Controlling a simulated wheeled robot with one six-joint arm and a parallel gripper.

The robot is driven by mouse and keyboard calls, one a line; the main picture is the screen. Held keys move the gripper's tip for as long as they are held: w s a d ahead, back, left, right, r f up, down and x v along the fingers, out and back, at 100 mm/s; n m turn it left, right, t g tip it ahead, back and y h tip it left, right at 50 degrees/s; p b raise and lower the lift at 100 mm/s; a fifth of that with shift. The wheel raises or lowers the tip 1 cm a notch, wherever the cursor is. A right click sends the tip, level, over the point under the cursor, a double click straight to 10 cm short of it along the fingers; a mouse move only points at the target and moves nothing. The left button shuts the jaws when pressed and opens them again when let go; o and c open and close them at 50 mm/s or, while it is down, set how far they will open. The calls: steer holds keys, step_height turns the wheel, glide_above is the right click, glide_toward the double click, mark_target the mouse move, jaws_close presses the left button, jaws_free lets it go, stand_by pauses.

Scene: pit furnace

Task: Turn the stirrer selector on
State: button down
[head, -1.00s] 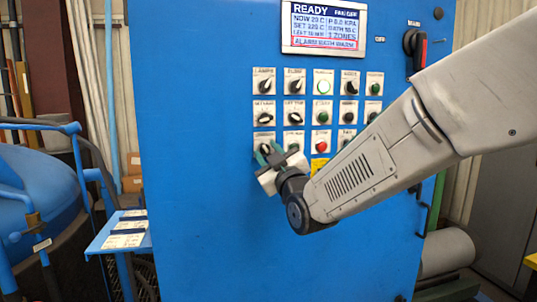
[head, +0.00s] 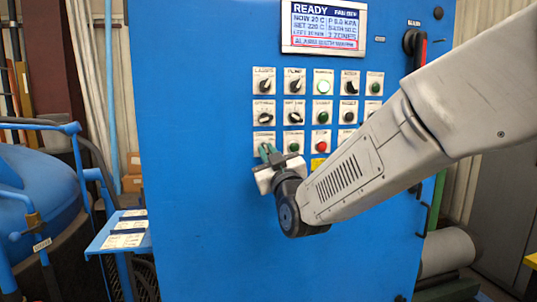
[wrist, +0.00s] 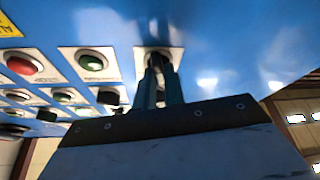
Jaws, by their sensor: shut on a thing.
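My gripper (head: 268,154) is at the bottom-left selector on the blue control panel, its green fingers shut on the selector knob. In the wrist view the fingers (wrist: 159,84) reach up to the dark knob (wrist: 157,56) on its pale label plate (wrist: 180,62). The fingers hide most of the knob, so I cannot tell its exact angle. The top of its label plate (head: 263,135) shows above the gripper in the head view. Its label is too blurred to read.
Other selectors, a lit green button (head: 323,87) and a red button (head: 322,146) sit close by on the panel. A screen (head: 324,27) above reads READY. A blue side shelf (head: 113,236) stands at lower left. The panel below my gripper is bare.

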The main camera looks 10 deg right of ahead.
steer(key=m+h, duration=0.2)
steer(key=m, duration=0.2)
steer(key=m+h, duration=0.2)
steer(key=m, duration=0.2)
steer(key=shift+a, duration=0.2)
steer(key=shift+r+m+h, duration=0.1)
steer(key=shift+m+h, duration=0.65)
steer(key=shift+m, duration=0.7)
steer(key=shift+m+h, duration=0.75)
steer(key=shift+m, duration=0.7)
steer(key=shift+m+g, duration=0.3)
steer(key=c, duration=1.5)
jaws_free()
steer(key=v, duration=0.8)
